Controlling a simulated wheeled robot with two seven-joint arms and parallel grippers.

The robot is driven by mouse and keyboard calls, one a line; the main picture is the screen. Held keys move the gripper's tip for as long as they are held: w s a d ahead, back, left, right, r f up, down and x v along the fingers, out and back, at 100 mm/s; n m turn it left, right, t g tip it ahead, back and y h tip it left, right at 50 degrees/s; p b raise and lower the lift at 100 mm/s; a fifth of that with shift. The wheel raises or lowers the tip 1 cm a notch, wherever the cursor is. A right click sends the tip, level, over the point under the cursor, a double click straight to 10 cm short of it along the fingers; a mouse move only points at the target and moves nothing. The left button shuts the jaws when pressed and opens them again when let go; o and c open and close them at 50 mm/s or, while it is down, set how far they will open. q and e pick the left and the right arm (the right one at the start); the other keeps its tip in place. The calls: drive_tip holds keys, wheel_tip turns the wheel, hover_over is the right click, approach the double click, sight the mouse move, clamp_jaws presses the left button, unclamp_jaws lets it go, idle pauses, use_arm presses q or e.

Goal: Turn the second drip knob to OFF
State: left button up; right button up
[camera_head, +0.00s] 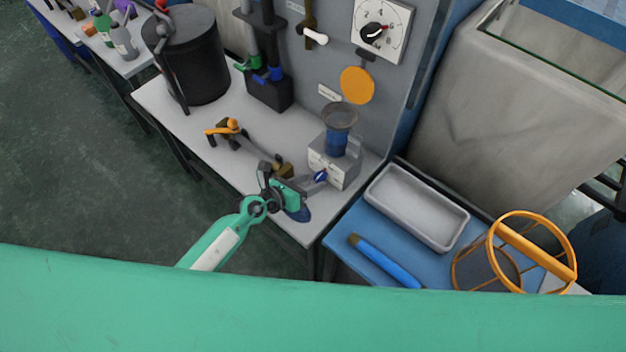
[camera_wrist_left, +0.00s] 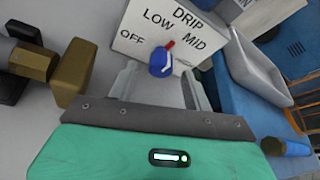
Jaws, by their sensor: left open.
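The drip knob (camera_wrist_left: 160,63) is blue with a white mark. It sits on a pale plate (camera_wrist_left: 128,40) lettered OFF, LOW, MID and DRIP. A red pointer shows at its upper edge, between LOW and MID. In the head view the blue knob (camera_head: 320,176) is on the front of a small grey box (camera_head: 333,169). My left gripper (camera_head: 298,188) is in front of it. In the left wrist view its open fingers (camera_wrist_left: 159,80) stand on either side of the knob in the picture, with no visible contact. My right gripper is not in view.
A funnel (camera_head: 339,115) stands on the box. An orange-handled lever fitting (camera_head: 228,130) and a brass block (camera_wrist_left: 74,72) are left of the gripper. A dark drum (camera_head: 196,60) stands farther left. A grey tray (camera_head: 417,205) and a blue tube (camera_head: 385,262) lie right.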

use_arm(q)
drive_tip(key=v, duration=1.2)
